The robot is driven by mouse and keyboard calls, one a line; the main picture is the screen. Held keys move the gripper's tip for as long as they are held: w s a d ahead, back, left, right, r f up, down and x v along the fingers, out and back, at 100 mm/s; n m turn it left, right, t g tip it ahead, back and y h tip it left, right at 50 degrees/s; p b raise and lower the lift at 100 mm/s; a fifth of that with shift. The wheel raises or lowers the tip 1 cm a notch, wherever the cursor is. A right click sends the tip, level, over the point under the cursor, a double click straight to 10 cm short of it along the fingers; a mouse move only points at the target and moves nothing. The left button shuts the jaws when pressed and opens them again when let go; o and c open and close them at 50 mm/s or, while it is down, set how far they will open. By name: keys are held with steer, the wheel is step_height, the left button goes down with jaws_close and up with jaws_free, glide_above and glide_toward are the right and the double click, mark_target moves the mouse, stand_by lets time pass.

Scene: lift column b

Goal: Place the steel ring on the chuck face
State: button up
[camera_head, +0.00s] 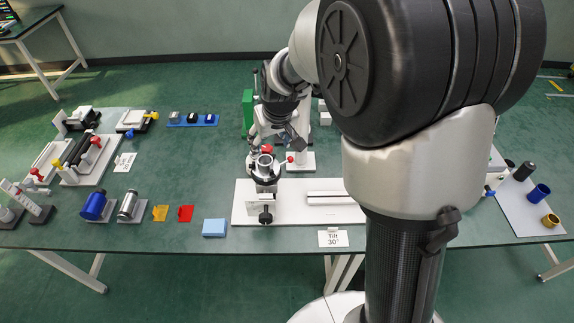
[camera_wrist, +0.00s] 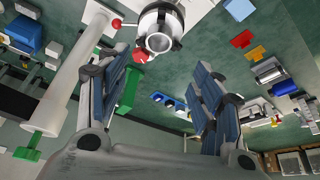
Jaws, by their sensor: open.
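The chuck (camera_head: 266,176) stands on a white base plate near the table's middle, by a "Tilt 30°" sign; it also shows at the top of the wrist view (camera_wrist: 172,22). The steel ring (camera_head: 264,160) appears at the chuck's face, its round opening visible in the wrist view (camera_wrist: 159,52). I cannot tell whether it lies flat there. My gripper (camera_head: 277,142) is just above and beside the chuck. In the wrist view its two fingers (camera_wrist: 162,68) are wide apart, with nothing between them, and the ring shows beyond their tips.
A red-knobbed lever (camera_head: 290,160) is beside the chuck. A green block (camera_head: 247,112) stands behind. A blue block (camera_head: 214,228) and yellow (camera_head: 160,213) and red pieces (camera_head: 185,213) lie left. A blue cup (camera_head: 538,193) and a brass cup (camera_head: 551,220) stand far right.

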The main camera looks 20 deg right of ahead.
steer(key=s+r, duration=1)
steer(key=s, duration=0.5)
steer(key=s+m, duration=0.1)
steer(key=s, duration=1.4)
steer(key=shift+a+r, duration=0.15)
steer(key=shift+r, duration=0.15)
steer(key=shift+s, duration=0.1)
steer(key=shift+f+b, duration=0.65)
steer(key=shift+b, duration=0.05)
